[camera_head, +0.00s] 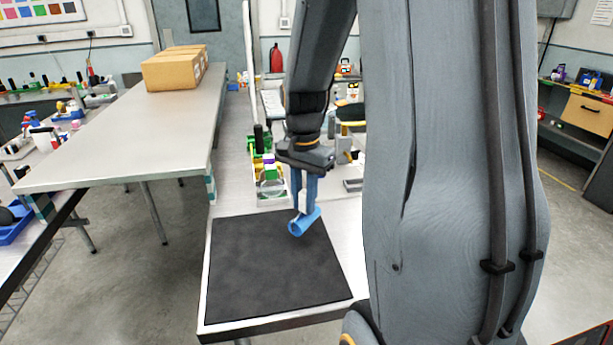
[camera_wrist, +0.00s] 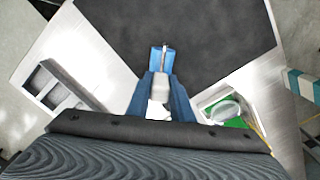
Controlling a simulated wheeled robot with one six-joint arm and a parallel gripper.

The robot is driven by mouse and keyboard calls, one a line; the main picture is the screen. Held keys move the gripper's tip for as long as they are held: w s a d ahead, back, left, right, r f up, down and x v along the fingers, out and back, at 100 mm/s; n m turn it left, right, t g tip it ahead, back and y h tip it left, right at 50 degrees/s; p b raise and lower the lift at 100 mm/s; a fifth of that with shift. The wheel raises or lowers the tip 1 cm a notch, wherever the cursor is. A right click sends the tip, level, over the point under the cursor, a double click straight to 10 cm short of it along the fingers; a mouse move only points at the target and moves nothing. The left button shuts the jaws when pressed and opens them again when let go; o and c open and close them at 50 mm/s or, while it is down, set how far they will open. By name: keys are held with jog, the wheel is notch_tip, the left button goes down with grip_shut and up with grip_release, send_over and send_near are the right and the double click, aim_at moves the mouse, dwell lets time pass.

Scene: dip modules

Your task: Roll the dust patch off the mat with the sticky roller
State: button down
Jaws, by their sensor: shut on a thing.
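The sticky roller shows as a blue cylinder (camera_head: 304,222) in the head view and as a blue head (camera_wrist: 161,58) in the wrist view. My gripper (camera_head: 304,196) points down with its blue fingers shut on the roller's pale handle; in the wrist view, the fingers (camera_wrist: 161,84) flank that handle. The dark mat (camera_head: 262,275) lies flat on the white table; it also fills the upper part of the wrist view (camera_wrist: 200,30). The roller is over the mat's far edge, right of its middle; I cannot tell whether it touches. The mat looks faintly mottled, and no distinct dust patch stands out.
A clear container with green inside (camera_wrist: 226,112) stands behind the mat, and a grey compartmented holder (camera_wrist: 62,86) lies on the other side of my gripper. A long grey table (camera_head: 120,140) with cardboard boxes (camera_head: 173,73) stands to the left. The mat is clear of other objects.

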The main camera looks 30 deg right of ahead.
jog(key=shift+r+p, duration=1.9)
jog(key=shift+r, duration=0.55)
